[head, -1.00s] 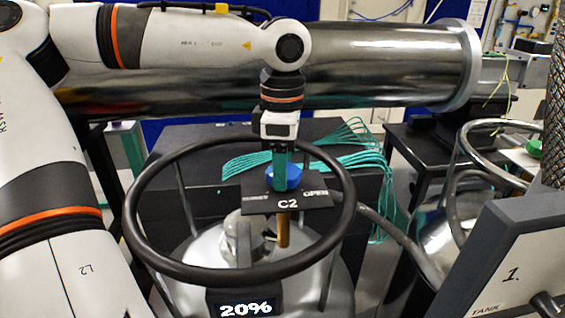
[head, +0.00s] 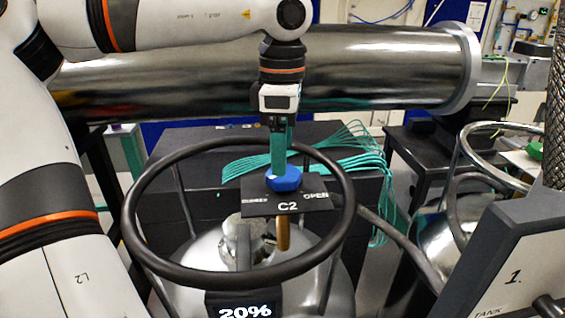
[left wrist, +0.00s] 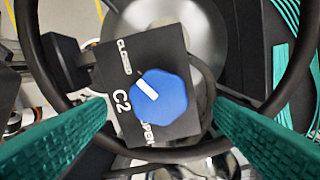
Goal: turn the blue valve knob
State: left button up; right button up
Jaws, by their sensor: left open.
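The blue valve knob (head: 284,178) sits on a black plate (head: 261,207) marked C2, CLOSED and OPEN, above a metal tank. It also shows in the left wrist view (left wrist: 159,98), where its white mark points to the upper left, towards the end of the word CLOSED. My left gripper (head: 280,168) points down just above the knob in the head view. Its teal fingers stand wide apart on either side of the knob in the wrist view, with nothing between them. The fingers appear clear of the knob. My right gripper is out of view.
A dark ring handle (head: 135,195) surrounds the plate. A 20% display (head: 245,304) is at the front. A TANK 1 panel (head: 505,255) stands at the right, and a large metal pipe (head: 390,65) runs behind. Teal cables (head: 340,150) lie behind the ring.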

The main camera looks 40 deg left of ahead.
pick_arm(q)
notch_tip(320, 180, up, 8)
dwell(0.8)
